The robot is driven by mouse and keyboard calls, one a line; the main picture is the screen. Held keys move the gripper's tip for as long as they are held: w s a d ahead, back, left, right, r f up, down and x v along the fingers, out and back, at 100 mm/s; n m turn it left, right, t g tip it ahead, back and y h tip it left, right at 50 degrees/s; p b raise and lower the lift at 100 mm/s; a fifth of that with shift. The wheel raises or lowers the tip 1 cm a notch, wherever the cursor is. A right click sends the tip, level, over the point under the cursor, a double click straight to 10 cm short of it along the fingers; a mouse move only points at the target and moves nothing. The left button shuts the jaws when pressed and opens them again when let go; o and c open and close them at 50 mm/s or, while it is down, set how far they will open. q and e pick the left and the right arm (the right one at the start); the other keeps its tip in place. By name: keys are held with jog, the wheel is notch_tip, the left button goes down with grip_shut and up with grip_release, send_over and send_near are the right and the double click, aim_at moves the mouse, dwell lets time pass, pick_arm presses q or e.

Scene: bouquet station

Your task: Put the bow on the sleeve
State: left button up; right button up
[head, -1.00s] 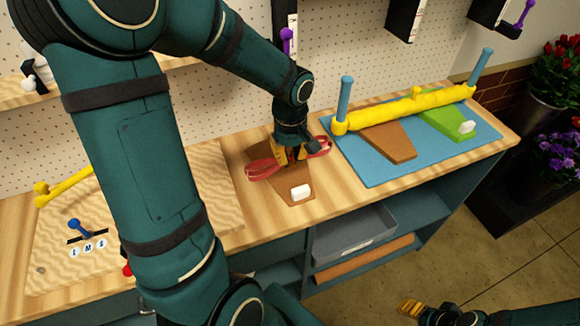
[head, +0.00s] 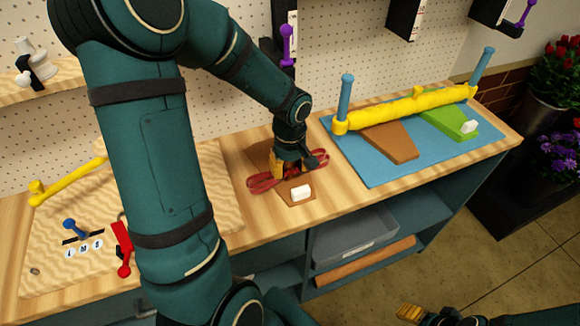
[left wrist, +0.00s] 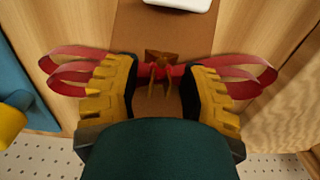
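The red ribbon bow (head: 262,184) lies across the brown sleeve (head: 300,202) on the bench, with a loop on each side. My left gripper (head: 290,172) points down over the sleeve and is shut on the middle of the bow. In the left wrist view, the bow (left wrist: 250,83) spans between the yellow fingers (left wrist: 160,82), in front of a small brown upright piece (left wrist: 163,58) on the sleeve. I cannot tell whether the bow is seated on it. My right gripper (head: 410,312) shows only in part at the bottom edge, low beside the bench.
A blue mat (head: 375,172) to the right holds another brown sleeve (head: 392,142), a green sleeve (head: 450,121) and a yellow roller bar (head: 400,108) between blue posts. A white block (head: 301,192) sits on the near sleeve. A sandy board (head: 195,200) with red and blue levers is left.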

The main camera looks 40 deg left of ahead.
aim_at(290, 166)
pick_arm(q)
jog(key=shift+r, duration=0.1)
jog(key=shift+r, duration=0.15)
notch_tip(290, 166, up, 7)
jog(key=shift+r+p, duration=0.2)
jog(key=shift+p, duration=0.85)
